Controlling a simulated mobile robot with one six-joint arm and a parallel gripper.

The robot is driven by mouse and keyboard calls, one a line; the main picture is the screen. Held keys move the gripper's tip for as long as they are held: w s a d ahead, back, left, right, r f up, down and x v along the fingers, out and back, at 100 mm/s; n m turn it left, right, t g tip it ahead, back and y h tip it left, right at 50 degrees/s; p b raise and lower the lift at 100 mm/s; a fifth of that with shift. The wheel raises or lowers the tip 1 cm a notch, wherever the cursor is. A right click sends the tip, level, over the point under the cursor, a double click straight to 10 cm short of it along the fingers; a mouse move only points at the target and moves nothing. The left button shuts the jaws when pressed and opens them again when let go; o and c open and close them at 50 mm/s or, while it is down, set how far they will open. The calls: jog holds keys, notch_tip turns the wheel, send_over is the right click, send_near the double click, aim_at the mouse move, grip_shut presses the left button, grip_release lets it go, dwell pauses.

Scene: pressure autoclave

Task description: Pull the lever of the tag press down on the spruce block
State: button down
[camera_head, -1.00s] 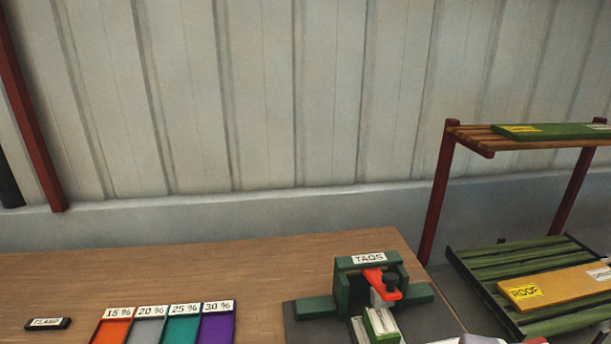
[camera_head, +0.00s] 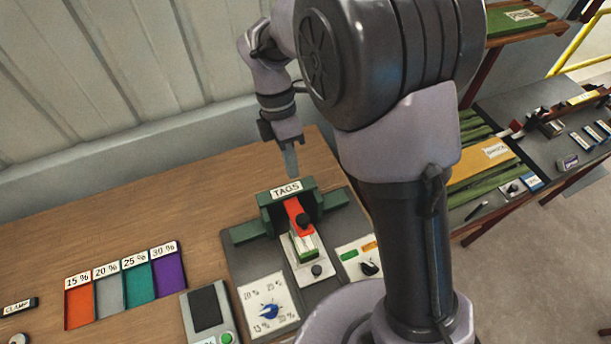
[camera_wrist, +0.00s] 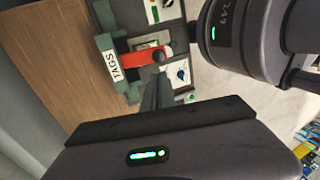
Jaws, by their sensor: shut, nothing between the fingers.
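The green tag press (camera_head: 268,215) with its TAGS sign stands on a grey board on the bench. My gripper (camera_head: 291,172) is shut and empty, pointing down above and behind the press, apart from the lever. In the wrist view the closed fingers (camera_wrist: 154,100) show beside the red lever (camera_wrist: 142,58) and its knob (camera_wrist: 166,51), with the TAGS sign (camera_wrist: 114,66) at left.
A dial panel (camera_head: 268,305), a switch panel (camera_head: 362,258) and a black pad with a green button (camera_head: 208,312) lie around the press. Coloured percent trays (camera_head: 137,284) are to the left. A rack with boards (camera_head: 484,167) stands to the right. Bare bench lies left of the press.

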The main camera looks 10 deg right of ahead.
jog(key=b, duration=0.3)
send_near(302, 219)
jog(key=x, duration=0.6)
jog(key=shift+s+f, duration=0.1)
jog(key=shift+f, duration=0.3)
